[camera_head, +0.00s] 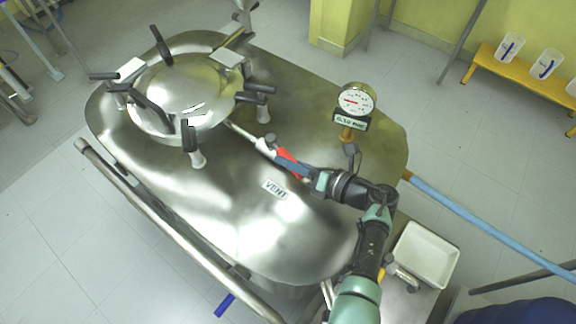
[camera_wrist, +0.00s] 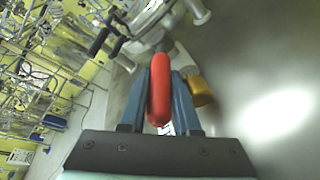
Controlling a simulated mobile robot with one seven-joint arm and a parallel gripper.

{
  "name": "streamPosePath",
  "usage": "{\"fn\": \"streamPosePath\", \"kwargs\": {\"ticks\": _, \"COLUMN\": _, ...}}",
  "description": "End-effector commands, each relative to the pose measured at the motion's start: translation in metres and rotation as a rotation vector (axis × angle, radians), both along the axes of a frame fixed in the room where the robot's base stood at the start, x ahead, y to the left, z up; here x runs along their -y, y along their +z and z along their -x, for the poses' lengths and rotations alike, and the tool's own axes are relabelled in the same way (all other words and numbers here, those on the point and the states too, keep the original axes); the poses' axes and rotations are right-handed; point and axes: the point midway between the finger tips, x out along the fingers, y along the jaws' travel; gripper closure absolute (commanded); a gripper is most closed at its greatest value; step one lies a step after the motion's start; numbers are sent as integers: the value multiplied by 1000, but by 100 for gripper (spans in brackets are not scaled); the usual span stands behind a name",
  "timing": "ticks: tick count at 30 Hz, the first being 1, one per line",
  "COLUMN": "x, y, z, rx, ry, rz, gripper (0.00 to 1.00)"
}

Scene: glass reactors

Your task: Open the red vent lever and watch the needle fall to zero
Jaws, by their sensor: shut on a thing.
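The red vent lever (camera_head: 287,156) sits on the steel reactor lid, just behind the VENT label (camera_head: 275,189). In the wrist view the red lever (camera_wrist: 160,88) lies between the two blue fingers of my gripper (camera_wrist: 160,100), which is shut on it. My gripper (camera_head: 292,165) also shows in the head view, reaching in from the right. The round pressure gauge (camera_head: 356,98) stands at the right of the lid; its red needle points left. A small display (camera_head: 351,122) under it seems to read 0.50 bar, though the digits are small.
A domed manway (camera_head: 190,85) with black clamp handles stands at the lid's left. A steel rail (camera_head: 170,225) runs along the front. A white tray (camera_head: 425,255) lies at lower right, near a blue pole (camera_head: 480,218). A yellow bench (camera_head: 525,75) with beakers stands at upper right.

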Motion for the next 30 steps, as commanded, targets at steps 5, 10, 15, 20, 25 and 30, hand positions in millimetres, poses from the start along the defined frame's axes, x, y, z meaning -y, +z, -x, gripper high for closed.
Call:
{"fn": "streamPosePath", "kwargs": {"ticks": 5, "x": 0, "y": 0, "z": 0, "rx": 0, "ry": 6, "rz": 1, "gripper": 100}}
{"fn": "streamPosePath", "kwargs": {"ticks": 10, "x": 0, "y": 0, "z": 0, "rx": 0, "ry": 6, "rz": 1, "gripper": 100}}
{"fn": "streamPosePath", "kwargs": {"ticks": 15, "x": 0, "y": 0, "z": -1, "rx": 0, "ry": 5, "rz": 1, "gripper": 53}}
{"fn": "streamPosePath", "kwargs": {"ticks": 20, "x": 0, "y": 0, "z": -1, "rx": 0, "ry": 5, "rz": 1, "gripper": 39}}
{"fn": "streamPosePath", "kwargs": {"ticks": 25, "x": 1, "y": 0, "z": -1, "rx": 0, "ry": 3, "rz": 2, "gripper": 39}}
{"fn": "streamPosePath", "kwargs": {"ticks": 30, "x": 1, "y": -1, "z": -1, "rx": -1, "ry": 2, "rz": 3, "gripper": 39}}
